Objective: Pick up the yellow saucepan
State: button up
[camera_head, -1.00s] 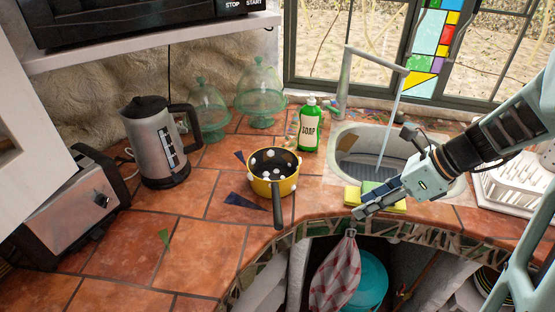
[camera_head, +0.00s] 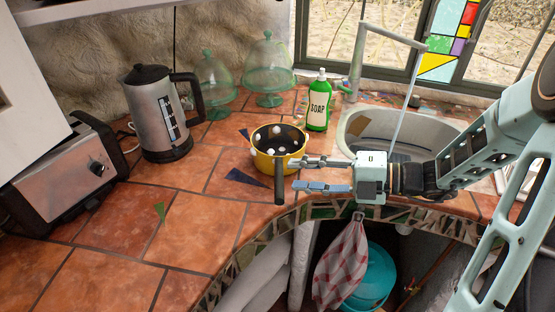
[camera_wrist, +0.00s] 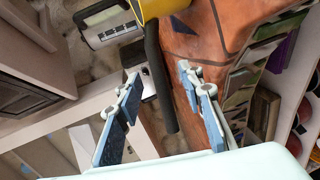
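The yellow saucepan (camera_head: 264,161) with white dots stands upright on the tiled counter, its dark handle (camera_head: 279,183) pointing to the front edge. In the wrist view the saucepan (camera_wrist: 154,8) shows only in part at the top, and its handle (camera_wrist: 160,80) runs down between the fingers. My gripper (camera_head: 293,175) is open, just right of the handle in the head view, with its fingertips close to it. In the wrist view the gripper (camera_wrist: 158,78) has its fingers apart on either side of the handle's lower part. I see no grip on the handle.
A green soap bottle (camera_head: 318,104) stands behind the saucepan. A kettle (camera_head: 160,120) and a toaster (camera_head: 75,185) are at left, glass domes (camera_head: 268,72) behind. The sink (camera_head: 372,128) is at right. A checked towel (camera_head: 342,258) hangs below the counter edge.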

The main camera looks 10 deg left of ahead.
aim_at(279, 169)
jog(key=x, duration=0.5)
jog(key=shift+a+r+b, duration=0.1)
jog(key=shift+a+b, duration=0.25)
jog(key=shift+b, duration=0.05)
jog(key=shift+c, duration=0.2)
grip_shut()
jog(key=shift+w+r, duration=0.1)
jog(key=shift+r, duration=0.05)
